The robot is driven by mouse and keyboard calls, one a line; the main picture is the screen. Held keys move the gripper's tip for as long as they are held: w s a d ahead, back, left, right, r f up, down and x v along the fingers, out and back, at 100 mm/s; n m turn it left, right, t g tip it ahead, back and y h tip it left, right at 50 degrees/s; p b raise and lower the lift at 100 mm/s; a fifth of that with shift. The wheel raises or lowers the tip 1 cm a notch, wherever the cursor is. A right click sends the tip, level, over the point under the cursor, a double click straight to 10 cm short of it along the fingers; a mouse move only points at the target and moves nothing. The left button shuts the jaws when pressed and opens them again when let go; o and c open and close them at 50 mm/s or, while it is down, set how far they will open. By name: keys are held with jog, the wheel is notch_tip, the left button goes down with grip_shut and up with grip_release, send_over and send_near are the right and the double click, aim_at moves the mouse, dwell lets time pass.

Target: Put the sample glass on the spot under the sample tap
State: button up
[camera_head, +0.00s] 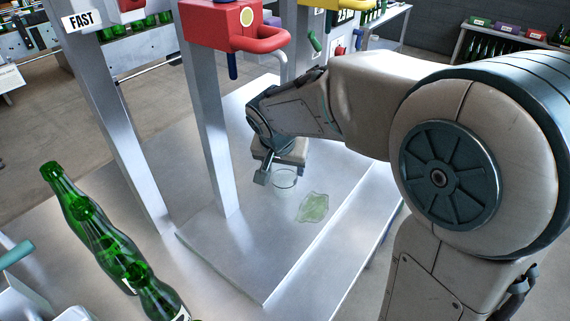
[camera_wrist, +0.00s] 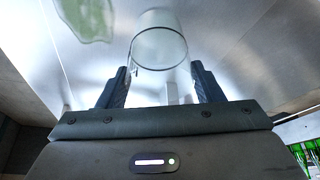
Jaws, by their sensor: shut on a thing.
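The clear sample glass (camera_head: 285,180) is upright at the metal table, close to its surface; I cannot tell whether it touches. My gripper (camera_head: 268,172) is shut on the glass. In the wrist view the glass (camera_wrist: 159,48) shows between and just beyond the fingertips of my gripper (camera_wrist: 160,80). A red tap unit (camera_head: 235,27) with a blue nozzle (camera_head: 232,66) is on a metal post, up and left of my gripper. I cannot tell which tap is the sample tap. No marked spot can be made out.
A pale green puddle (camera_head: 313,207) lies right of the glass; it also shows in the wrist view (camera_wrist: 86,17). Metal posts (camera_head: 208,125) stand left of my gripper. Green bottles (camera_head: 105,243) stand at the lower left. The table front (camera_head: 245,255) is clear.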

jog(key=shift+f, duration=0.15)
jog(key=o, duration=1)
